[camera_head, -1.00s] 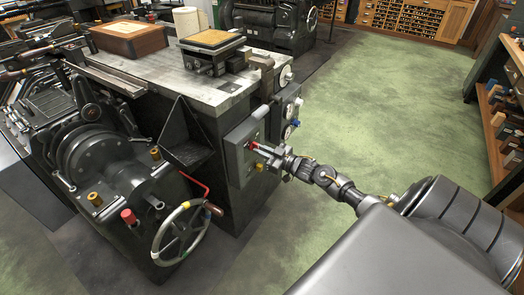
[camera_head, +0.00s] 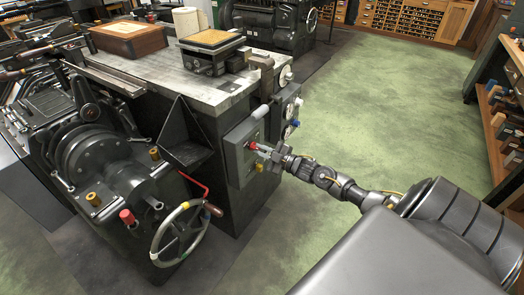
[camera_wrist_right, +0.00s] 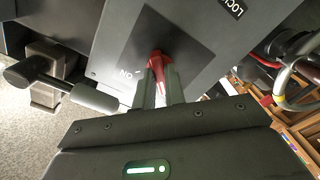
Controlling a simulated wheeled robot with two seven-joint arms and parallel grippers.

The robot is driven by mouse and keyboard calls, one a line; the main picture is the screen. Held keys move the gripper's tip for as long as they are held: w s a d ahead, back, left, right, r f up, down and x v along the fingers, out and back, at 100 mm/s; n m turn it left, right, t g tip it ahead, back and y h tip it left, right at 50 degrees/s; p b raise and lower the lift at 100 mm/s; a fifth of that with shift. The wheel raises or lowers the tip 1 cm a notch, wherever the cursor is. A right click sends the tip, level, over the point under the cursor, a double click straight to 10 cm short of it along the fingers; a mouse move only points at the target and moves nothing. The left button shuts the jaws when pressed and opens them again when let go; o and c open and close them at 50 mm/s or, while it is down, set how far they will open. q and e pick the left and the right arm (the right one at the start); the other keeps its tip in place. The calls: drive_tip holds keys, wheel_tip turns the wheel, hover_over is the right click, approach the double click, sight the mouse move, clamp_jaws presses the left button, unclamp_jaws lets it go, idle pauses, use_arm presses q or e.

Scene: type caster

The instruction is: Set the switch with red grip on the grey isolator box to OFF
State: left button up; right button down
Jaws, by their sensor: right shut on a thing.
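The grey isolator box (camera_head: 235,161) is fixed to the side of the dark machine cabinet in the head view. Its switch has a red grip (camera_wrist_right: 156,62), which also shows as a small red spot in the head view (camera_head: 252,145). My right gripper (camera_wrist_right: 160,76) is shut on the red grip, with one finger on each side of it. In the right wrist view an ON label reads upside down, just left of the grip, and part of a LOCK label shows at the top right. No OFF label can be made out. My left gripper is not in view.
Round gauges (camera_head: 290,113) sit on a panel just right of the box. A spoked handwheel (camera_head: 180,233) and a red lever (camera_head: 195,186) stand to the left and below. The green floor (camera_head: 390,100) to the right is clear.

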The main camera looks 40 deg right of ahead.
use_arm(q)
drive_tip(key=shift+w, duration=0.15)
use_arm(e)
drive_tip(key=c, duration=1.5)
unclamp_jaws()
drive_tip(key=shift+o, duration=0.2)
